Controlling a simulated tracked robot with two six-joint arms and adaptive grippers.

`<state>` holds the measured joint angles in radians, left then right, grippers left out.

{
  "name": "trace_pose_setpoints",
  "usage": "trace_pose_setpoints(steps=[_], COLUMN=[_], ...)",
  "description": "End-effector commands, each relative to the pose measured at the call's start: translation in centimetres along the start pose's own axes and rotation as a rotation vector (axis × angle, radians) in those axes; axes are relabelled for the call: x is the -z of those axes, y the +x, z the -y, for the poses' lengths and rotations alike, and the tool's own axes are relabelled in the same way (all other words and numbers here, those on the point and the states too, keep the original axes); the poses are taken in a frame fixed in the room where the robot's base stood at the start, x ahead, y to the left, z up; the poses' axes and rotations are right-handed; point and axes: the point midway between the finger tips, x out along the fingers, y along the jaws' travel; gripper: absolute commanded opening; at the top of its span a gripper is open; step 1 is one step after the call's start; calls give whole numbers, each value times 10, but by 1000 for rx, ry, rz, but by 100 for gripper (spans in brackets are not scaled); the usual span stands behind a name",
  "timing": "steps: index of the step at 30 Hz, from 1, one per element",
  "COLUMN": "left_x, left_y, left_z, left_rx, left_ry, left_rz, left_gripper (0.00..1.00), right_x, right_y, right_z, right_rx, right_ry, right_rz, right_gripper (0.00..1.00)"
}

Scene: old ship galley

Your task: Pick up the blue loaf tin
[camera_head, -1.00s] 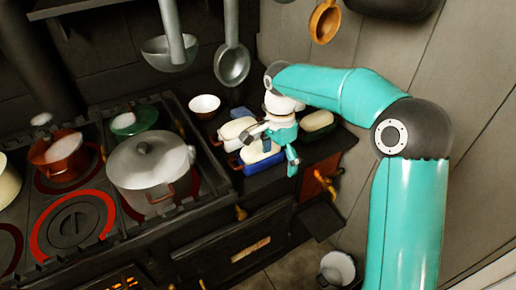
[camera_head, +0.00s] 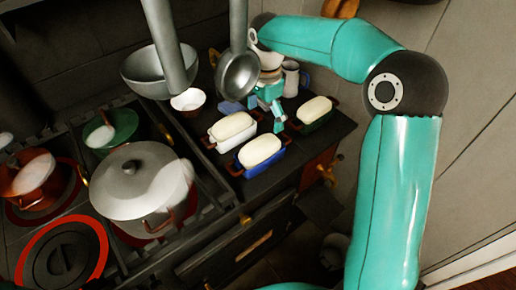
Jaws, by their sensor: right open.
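The blue loaf tin (camera_head: 263,171) stands on the dark counter to the right of the stove, with a pale loaf (camera_head: 260,150) in it and a small handle at its end. My right gripper (camera_head: 267,117) is open and empty, pointing down behind the blue tin and apart from it in the picture. My left gripper is not in view.
Two ladles (camera_head: 238,75) hang in front of the counter's back. A large lidded pot (camera_head: 140,188) stands on the stove at left.

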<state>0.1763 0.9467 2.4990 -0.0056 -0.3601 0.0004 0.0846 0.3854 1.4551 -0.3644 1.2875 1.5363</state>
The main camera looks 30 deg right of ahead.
Motion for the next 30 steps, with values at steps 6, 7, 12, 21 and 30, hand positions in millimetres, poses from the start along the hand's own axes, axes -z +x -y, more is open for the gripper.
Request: trace_pose_setpoints(steps=[6,7,12,21,30], left_x=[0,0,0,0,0], left_y=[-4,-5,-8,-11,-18], left_z=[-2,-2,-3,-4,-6], left_rx=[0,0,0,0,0], left_ry=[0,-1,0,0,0], left_rz=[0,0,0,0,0], left_gripper=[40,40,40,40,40], right_x=[-10,-10,-12,-13,-14], right_y=[48,54,82,103,144], right_z=[6,7,8,9,9], right_rx=[-8,-8,-5,-4,-5], right_ry=[-23,-24,-28,-30,-31], right_rz=[2,2,1,2,2], right_gripper=[100,100,100,100,100])
